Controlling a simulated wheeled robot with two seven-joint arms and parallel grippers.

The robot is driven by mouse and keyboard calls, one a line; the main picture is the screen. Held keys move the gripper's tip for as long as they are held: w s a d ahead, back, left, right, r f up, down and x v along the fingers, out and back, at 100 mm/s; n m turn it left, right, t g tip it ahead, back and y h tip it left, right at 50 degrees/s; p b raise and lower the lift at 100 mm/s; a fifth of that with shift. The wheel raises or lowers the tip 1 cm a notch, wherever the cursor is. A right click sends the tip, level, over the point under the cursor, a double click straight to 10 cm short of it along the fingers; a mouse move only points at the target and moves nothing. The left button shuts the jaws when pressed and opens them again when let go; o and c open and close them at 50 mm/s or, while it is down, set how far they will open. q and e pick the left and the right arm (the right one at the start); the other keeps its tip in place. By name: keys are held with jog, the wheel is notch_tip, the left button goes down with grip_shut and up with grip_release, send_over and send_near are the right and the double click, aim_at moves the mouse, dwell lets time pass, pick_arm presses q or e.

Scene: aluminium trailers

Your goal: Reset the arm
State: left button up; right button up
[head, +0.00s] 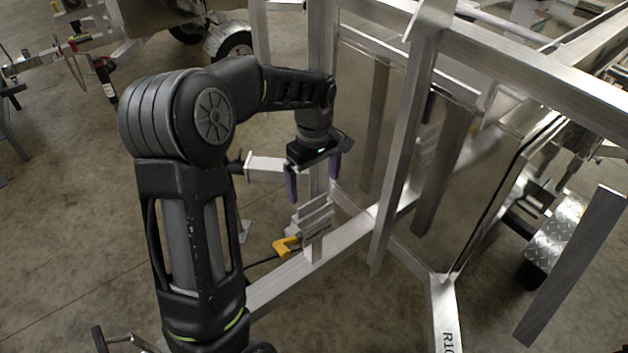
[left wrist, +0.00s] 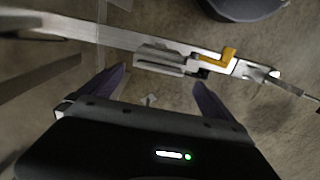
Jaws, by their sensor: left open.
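My left arm comes in from the left of the head view and bends over toward the trailer frame. My left gripper (head: 313,182) points down with its two dark fingers apart and nothing between them. It is above a ribbed metal bracket (head: 312,217) on the aluminium frame. In the left wrist view, the fingers of the left gripper (left wrist: 160,85) are spread, and the bracket (left wrist: 160,60) lies beyond them, apart from the fingertips. My right gripper is not seen in either view.
A yellow lever (head: 286,245) sits beside the bracket; it also shows in the left wrist view (left wrist: 228,57). An upright aluminium post (head: 402,150) and a frame beam (head: 300,275) surround the gripper closely. A trailer wheel (head: 231,45) stands behind. Open concrete floor lies at left.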

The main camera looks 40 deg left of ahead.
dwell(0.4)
pick_arm(q)
jog(key=s+d+f+m+h+p, duration=0.1)
jog(key=s+d+f+m+h, duration=0.2)
jog(key=d+f, duration=0.65)
jog(key=s+d+f+m, duration=0.3)
jog(key=d+f+m, duration=0.2)
jog(key=d+f, duration=0.45)
jog(key=s+d+f+m, duration=0.2)
jog(key=s+d+f, duration=0.1)
jog(key=s+d, duration=0.2)
jog(key=s+d+f+m+h+p, duration=0.1)
jog(key=s+d+f, duration=0.3)
jog(key=s, duration=0.5)
jog(key=shift+s+d+m+t, duration=0.4)
jog(key=shift+d+m, duration=0.25)
jog(key=shift+m, duration=0.25)
